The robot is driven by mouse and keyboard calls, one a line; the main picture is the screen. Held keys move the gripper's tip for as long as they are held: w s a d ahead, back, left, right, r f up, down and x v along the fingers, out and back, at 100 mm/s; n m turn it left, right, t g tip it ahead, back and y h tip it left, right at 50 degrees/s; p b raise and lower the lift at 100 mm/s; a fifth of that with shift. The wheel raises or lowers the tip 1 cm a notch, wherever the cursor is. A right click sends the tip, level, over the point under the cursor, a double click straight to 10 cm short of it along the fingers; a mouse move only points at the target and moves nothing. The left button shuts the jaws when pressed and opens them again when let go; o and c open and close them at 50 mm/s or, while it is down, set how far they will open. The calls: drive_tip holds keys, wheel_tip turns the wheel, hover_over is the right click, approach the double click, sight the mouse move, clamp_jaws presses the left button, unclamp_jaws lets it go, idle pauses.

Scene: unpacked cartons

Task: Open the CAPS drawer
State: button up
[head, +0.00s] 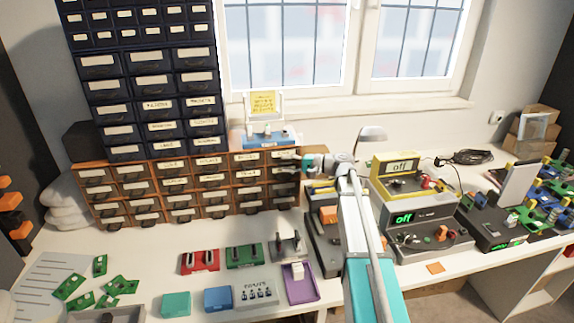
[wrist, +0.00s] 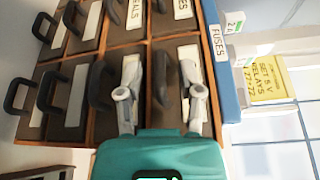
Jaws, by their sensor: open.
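The wooden drawer cabinet (head: 153,172) stands on the bench against the wall, with rows of labelled drawers and dark handles. I cannot read a CAPS label in either view. My gripper (head: 292,160) is at the cabinet's upper right end. In the wrist view, turned on its side, my gripper (wrist: 160,60) is open, its two grey fingers on either side of a dark drawer handle (wrist: 160,80). Whether they touch it I cannot tell. That drawer's label (wrist: 190,62) is partly hidden by a finger. The drawers near my gripper look shut.
A blue FUSES box (wrist: 222,60) sits on the cabinet, with a yellow RELAYS note (wrist: 267,83) beside it. Dark drawer units (head: 150,68) rise above the cabinet. Instruments (head: 400,180) stand right of my arm. Green boards (head: 70,285) and small trays (head: 200,260) lie in front.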

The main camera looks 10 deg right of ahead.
drive_tip(key=shift+w+a, duration=0.1)
drive_tip(key=shift+a, duration=0.1)
clamp_jaws()
idle(0.4)
drive_tip(key=s, duration=1.2)
unclamp_jaws()
